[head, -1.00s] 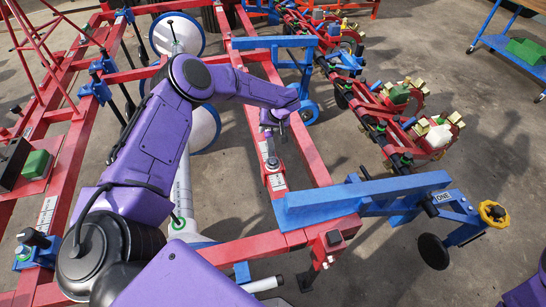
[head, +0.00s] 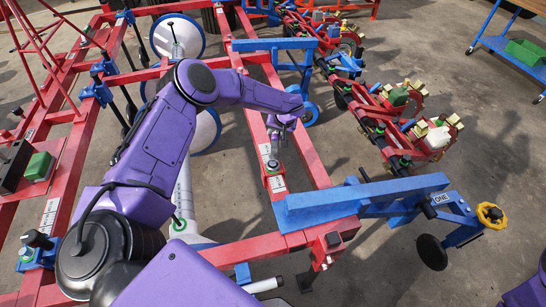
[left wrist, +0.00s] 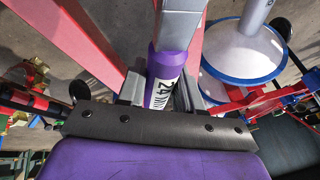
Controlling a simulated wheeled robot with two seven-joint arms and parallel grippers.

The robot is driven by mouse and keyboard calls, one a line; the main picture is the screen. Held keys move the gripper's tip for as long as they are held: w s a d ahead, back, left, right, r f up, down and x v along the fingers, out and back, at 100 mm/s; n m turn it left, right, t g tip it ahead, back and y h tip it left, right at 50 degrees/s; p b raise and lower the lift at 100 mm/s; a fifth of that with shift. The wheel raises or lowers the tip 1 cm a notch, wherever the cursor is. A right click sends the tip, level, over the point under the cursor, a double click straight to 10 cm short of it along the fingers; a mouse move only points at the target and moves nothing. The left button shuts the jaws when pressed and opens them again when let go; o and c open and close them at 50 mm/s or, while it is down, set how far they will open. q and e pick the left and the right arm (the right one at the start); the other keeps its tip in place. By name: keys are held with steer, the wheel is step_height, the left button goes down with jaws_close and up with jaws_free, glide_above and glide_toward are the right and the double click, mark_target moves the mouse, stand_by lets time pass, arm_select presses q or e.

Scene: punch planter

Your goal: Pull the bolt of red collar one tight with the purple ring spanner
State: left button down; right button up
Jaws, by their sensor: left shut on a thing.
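The purple ring spanner (left wrist: 166,68) shows in the left wrist view as a purple handle marked 24, with a grey shank running up and away. My left gripper (left wrist: 160,92) is shut on this handle. In the head view my left gripper (head: 277,128) is above the long red beam, and the spanner's far end reaches down to a small fitting (head: 273,164) there. A white label (head: 277,184) sits just in front of it; its text is too small to read. I cannot tell how fully the ring surrounds the bolt. My right gripper is out of view.
A blue crossbar (head: 365,198) lies over the red frame (head: 255,247) in front, with a ONE plate (head: 447,198) and yellow handwheel (head: 490,214) at right. White discs (head: 177,37) stand left of the beam. Red planter units (head: 430,135) stand right. Bare floor lies between.

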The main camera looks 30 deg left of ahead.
arm_select(q)
steer(key=shift+r, duration=0.1)
step_height(320, 180, up, 9)
steer(key=p, duration=0.8)
steer(key=shift+r, duration=0.2)
steer(key=shift+f, duration=0.1)
